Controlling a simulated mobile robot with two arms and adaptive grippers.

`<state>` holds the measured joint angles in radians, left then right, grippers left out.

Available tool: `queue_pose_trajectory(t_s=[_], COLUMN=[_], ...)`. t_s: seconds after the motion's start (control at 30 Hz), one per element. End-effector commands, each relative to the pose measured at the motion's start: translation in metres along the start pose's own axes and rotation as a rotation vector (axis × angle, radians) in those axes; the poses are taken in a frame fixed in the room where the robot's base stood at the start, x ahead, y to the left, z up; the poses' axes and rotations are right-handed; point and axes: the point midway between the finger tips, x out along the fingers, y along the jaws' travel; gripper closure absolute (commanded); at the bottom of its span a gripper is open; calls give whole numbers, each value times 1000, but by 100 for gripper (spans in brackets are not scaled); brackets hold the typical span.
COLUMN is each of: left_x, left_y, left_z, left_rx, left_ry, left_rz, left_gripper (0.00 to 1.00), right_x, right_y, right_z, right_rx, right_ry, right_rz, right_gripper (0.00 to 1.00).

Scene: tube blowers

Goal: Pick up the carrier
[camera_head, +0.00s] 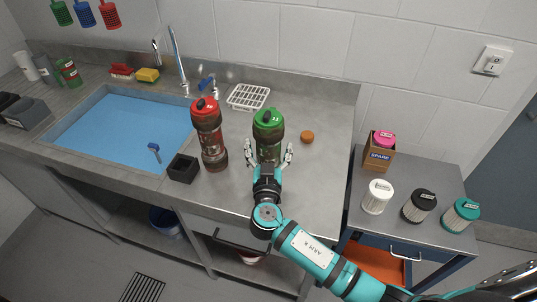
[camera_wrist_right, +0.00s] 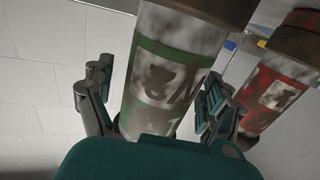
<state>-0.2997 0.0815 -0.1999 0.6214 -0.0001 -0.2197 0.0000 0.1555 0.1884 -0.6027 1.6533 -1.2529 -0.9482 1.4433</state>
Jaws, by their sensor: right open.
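A green-capped carrier (camera_head: 267,127) with a dirt-smeared clear body and green bands stands upright on the steel counter. A similar red-capped carrier (camera_head: 209,134) stands to its left. My right gripper (camera_head: 269,152) is open at the front of the green carrier, its fingers on either side of the lower body. In the right wrist view, the green carrier (camera_wrist_right: 178,60) fills the middle between the spread fingers of my right gripper (camera_wrist_right: 155,105), with a gap at the left finger. Contact at the right finger is unclear. The red carrier (camera_wrist_right: 268,95) shows beyond. My left gripper is out of view.
A small black open box (camera_head: 183,168) sits left of the red carrier, beside the blue-bottomed sink (camera_head: 120,128). A white rack (camera_head: 248,96) lies behind and an orange-brown disc (camera_head: 307,137) lies right. A side cart (camera_head: 400,228) holds several lidded pieces and a SPARE box (camera_head: 379,158).

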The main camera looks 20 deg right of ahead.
Motion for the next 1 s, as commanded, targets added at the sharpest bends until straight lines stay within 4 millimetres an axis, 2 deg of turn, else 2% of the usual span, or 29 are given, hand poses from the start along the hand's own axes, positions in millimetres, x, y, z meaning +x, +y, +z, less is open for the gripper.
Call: queue_pose_trajectory(t_s=[0.23, 0.77, 1.0], left_x=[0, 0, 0], left_y=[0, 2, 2], left_z=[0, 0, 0], left_rx=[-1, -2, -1], left_ry=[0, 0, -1], left_rz=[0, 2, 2], left_gripper=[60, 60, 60], right_x=[2, 2, 2], right_y=[0, 0, -1], right_z=[1, 1, 0], right_rx=[1, 1, 1], right_ry=[-1, -1, 1], right_rz=[-1, -1, -2], right_gripper=[12, 80, 82])
